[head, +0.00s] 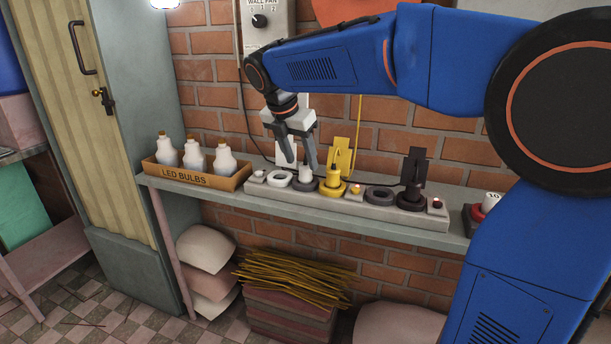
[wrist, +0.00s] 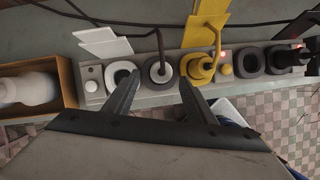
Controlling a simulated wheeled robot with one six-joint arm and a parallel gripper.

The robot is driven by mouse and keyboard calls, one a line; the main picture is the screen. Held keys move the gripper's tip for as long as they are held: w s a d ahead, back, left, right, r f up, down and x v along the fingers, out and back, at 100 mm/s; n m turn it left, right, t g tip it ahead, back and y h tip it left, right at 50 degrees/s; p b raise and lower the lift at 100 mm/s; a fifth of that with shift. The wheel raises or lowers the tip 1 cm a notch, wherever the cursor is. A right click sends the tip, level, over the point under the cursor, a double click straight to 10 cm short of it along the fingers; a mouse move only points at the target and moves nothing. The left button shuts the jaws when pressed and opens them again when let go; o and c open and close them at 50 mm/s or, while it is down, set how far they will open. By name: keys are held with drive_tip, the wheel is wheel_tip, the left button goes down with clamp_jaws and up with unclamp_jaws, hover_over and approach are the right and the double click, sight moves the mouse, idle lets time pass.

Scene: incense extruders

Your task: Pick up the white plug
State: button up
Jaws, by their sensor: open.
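The white plug (head: 305,174) stands upright in a dark round socket on the long grey power strip (head: 290,200), on the shelf. In the wrist view the white plug (wrist: 158,71) shows from above inside a dark ring, with a dark cord rising from it. My gripper (head: 299,164) is open and empty, pointing down just above the plug. In the wrist view my gripper (wrist: 160,82) has one finger on each side of the plug's near side. I cannot tell whether the fingers touch it.
An empty white socket (head: 279,181) is left of the plug. A yellow plug (head: 334,184) with a tall yellow tag stands close on the right. Further right are an empty dark socket (head: 379,195) and a black plug (head: 411,193). A box of bulbs (head: 197,176) stands left.

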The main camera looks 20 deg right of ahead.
sight(304, 165)
drive_tip(key=shift+x, duration=2.35)
drive_tip(key=shift+d, duration=0.1)
drive_tip(key=shift+c, duration=0.6)
drive_tip(key=c, duration=1)
